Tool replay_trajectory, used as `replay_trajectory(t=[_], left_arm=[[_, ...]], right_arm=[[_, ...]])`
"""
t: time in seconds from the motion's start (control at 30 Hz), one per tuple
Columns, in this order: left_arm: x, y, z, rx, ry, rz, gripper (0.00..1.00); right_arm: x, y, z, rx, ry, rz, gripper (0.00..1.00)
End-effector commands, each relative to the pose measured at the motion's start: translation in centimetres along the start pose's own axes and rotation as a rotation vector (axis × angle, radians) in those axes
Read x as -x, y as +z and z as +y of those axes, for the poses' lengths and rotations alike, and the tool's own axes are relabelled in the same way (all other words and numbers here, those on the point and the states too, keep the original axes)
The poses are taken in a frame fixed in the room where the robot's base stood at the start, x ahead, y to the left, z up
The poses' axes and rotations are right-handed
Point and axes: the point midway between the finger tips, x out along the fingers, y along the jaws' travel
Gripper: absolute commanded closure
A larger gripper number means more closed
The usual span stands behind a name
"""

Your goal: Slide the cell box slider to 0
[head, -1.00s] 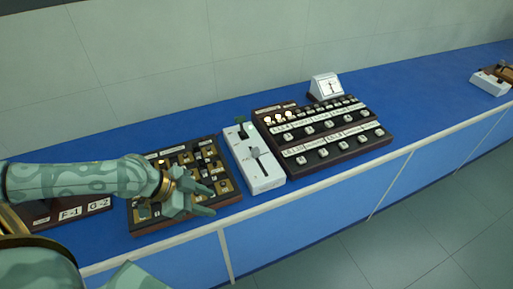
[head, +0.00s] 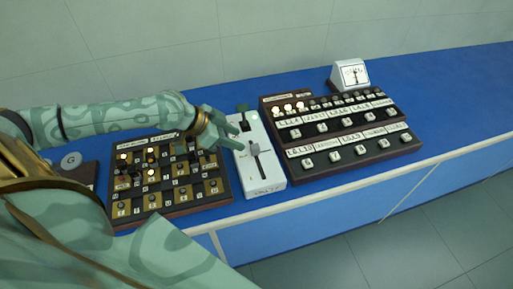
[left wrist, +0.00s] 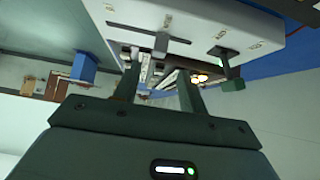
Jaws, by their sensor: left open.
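The white cell box (head: 265,181) lies on the blue bench between two dark panels. A grey slider knob (head: 255,150) stands in a dark slot along its top; a green-knobbed lever (head: 242,108) stands near its far end. In the left wrist view the box (left wrist: 195,14) is at the top, with the grey knob (left wrist: 161,42) near the slot and the green knob (left wrist: 232,84) to the right. My left gripper (head: 240,138) is open and empty, at the box's left side, just beyond the grey knob. I cannot tell whether it touches anything. The scale markings are too small to read.
A brown board (head: 187,205) with brass squares and several lit lamps lies left of the box, partly under my left arm. A dark button panel (head: 345,171) adjoins it on the right. A white dial meter (head: 350,75) stands behind. The bench is clear at far right.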

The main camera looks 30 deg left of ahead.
Motion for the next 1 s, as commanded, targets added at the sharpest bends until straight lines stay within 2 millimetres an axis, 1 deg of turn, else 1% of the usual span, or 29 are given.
replay_trajectory(t=[0.03,0.1,0.2,0.3,0.4,0.5,0.77,0.8,0.87,0.9,0.93,1.0], left_arm=[[-1.6,-0.1,0.1,0.004,0.002,0.007,0.58],[-3.2,-0.1,0.1,0.003,0.002,0.005,0.58],[-5.3,0.0,0.0,0.003,0.002,0.004,0.58],[-6.9,0.0,0.0,0.001,0.001,0.002,0.58],[-7.9,0.0,0.0,0.001,0.000,0.001,0.58],[-8.4,-0.1,0.0,-0.001,0.000,0.000,0.58],[-8.5,-0.1,0.0,-0.002,0.000,-0.001,0.58],[-8.5,-0.1,0.0,-0.002,0.000,-0.001,0.64],[-8.5,-0.1,0.0,-0.002,0.000,-0.001,0.80],[-8.5,-0.1,0.0,-0.002,0.000,-0.001,0.92],[-8.5,-0.1,0.0,-0.001,0.000,-0.001,1.00],[-8.5,-0.1,0.0,-0.001,0.000,-0.001,1.00]], right_arm=[[-0.5,-0.3,0.1,0.000,0.002,0.004,0.64],[-0.9,-0.9,0.3,0.000,0.004,0.014,0.64],[-1.3,-1.6,0.4,-0.001,0.006,0.024,0.64],[-1.6,-1.5,0.4,-0.001,0.005,0.023,0.64],[-1.8,-1.4,0.4,-0.002,0.005,0.021,0.64],[-1.9,-1.2,0.3,-0.002,0.004,0.019,0.64],[-1.8,-1.0,-0.1,-0.004,-0.002,0.015,0.64],[-1.8,-1.0,-0.2,-0.004,-0.002,0.015,0.64],[-1.8,-1.0,-0.2,-0.004,-0.003,0.015,0.64],[-1.8,-1.0,-0.2,-0.004,-0.003,0.015,0.64],[-1.8,-1.0,-0.2,-0.004,-0.003,0.015,0.64],[-1.8,-1.0,-0.2,-0.004,-0.003,0.014,0.64]])
